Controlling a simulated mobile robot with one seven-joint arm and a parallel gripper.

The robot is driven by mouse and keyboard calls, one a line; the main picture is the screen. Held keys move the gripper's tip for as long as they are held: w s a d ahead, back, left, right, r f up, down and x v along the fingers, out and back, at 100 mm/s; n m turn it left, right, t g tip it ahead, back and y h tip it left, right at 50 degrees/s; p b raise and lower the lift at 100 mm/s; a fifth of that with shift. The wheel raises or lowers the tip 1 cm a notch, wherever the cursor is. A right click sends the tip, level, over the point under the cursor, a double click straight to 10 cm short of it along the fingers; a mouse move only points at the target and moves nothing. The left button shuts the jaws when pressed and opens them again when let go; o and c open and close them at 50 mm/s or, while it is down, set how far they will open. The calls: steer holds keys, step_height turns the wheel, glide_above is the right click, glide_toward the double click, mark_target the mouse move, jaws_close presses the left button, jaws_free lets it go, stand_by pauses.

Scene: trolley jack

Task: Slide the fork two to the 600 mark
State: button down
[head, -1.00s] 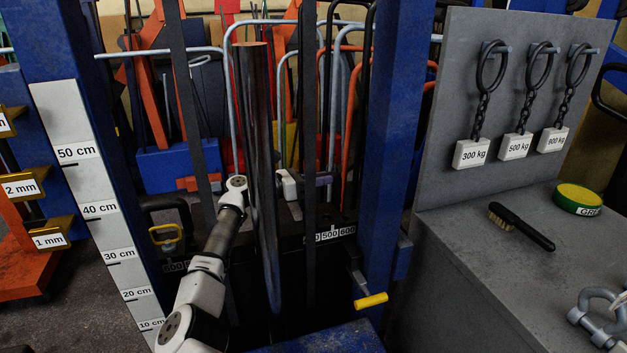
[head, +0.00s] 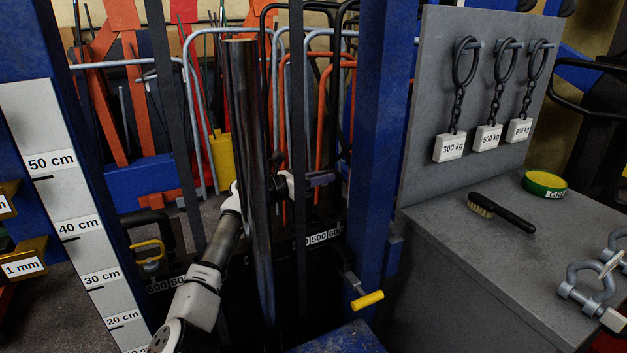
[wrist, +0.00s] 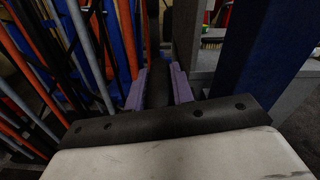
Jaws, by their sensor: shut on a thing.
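My gripper (head: 324,179) is behind the mast at the right end of the fork carriage. Its purple fingers are shut on a dark upright piece, taken as fork two (wrist: 155,88), which shows between them in the wrist view (wrist: 154,96). In the head view, much of this fork is lost in shadow. The fork's exact place against the marks cannot be told.
A shiny cylinder (head: 246,130) stands before my forearm. A blue mast post (head: 377,130) is close right of my gripper. A grey bench (head: 470,260) with a brush (head: 500,213) stands right.

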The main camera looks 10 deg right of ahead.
steer(key=shift+d+r, duration=0.15)
steer(key=shift+r, duration=0.1)
steer(key=c, duration=1.5)
jaws_free()
steer(key=shift+c, duration=0.2)
steer(key=o, duration=0.3)
steer(key=shift+w+d+f, duration=0.1)
steer(key=shift+d+f, duration=0.05)
steer(key=shift+d, duration=0.05)
steer(key=shift+o, duration=0.2)
steer(key=shift+a, duration=0.1)
steer(key=shift+a, duration=0.1)
steer(key=b+v, duration=0.2)
steer(key=v, duration=0.5)
steer(key=shift+a, duration=0.1)
